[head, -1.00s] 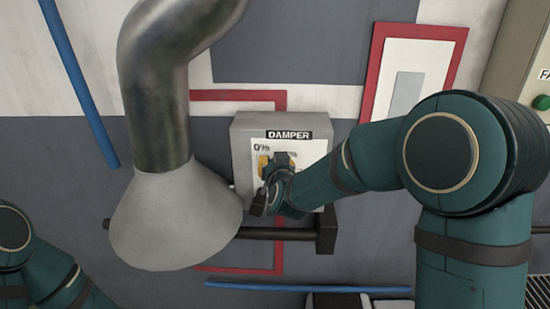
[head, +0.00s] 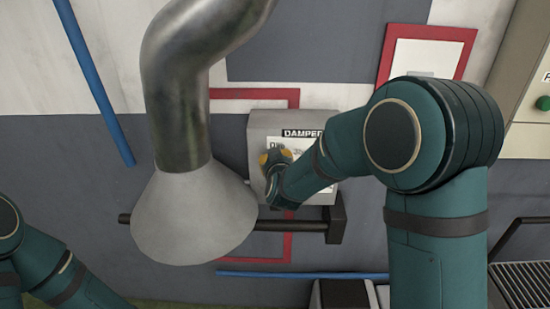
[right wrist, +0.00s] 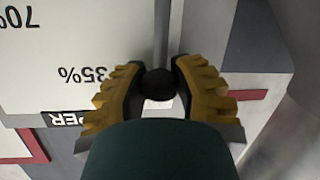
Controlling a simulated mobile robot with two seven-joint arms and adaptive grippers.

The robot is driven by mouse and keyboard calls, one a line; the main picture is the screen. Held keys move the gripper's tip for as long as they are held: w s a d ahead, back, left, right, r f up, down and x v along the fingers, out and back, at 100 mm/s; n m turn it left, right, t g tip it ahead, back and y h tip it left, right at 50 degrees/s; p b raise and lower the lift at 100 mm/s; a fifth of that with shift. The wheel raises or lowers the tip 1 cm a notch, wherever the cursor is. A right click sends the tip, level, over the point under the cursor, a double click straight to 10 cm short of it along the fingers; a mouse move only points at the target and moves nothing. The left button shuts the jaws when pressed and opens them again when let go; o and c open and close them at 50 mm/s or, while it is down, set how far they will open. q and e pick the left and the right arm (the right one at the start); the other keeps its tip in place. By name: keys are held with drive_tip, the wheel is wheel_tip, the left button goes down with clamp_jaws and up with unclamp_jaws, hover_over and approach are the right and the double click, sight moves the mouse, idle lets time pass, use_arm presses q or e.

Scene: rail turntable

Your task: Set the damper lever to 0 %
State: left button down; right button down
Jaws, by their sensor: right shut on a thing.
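The damper box (head: 258,125) is a grey housing on the wall with a white scale plate and a "DAMPER" label, partly covered by my right arm. My right gripper (head: 275,157) is at the left part of the box, just below the partly hidden 0 % mark. In the right wrist view, the yellow-padded fingers of my right gripper (right wrist: 159,84) are shut around the dark round knob of the damper lever (right wrist: 158,84). The 35 % and 70 % marks show to the left there. My left gripper is out of view.
A grey fume hood (head: 195,220) on a metal duct (head: 175,110) hangs close left of the box. A dark bar (head: 290,225) runs below the box. A control panel with a green button (head: 543,103) is at the far right.

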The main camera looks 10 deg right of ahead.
drive_tip(key=shift+a, duration=0.15)
drive_tip(key=c, duration=0.6)
unclamp_jaws()
drive_tip(key=shift+c, duration=0.2)
drive_tip(key=shift+s, duration=0.15)
drive_tip(key=v, duration=1.2)
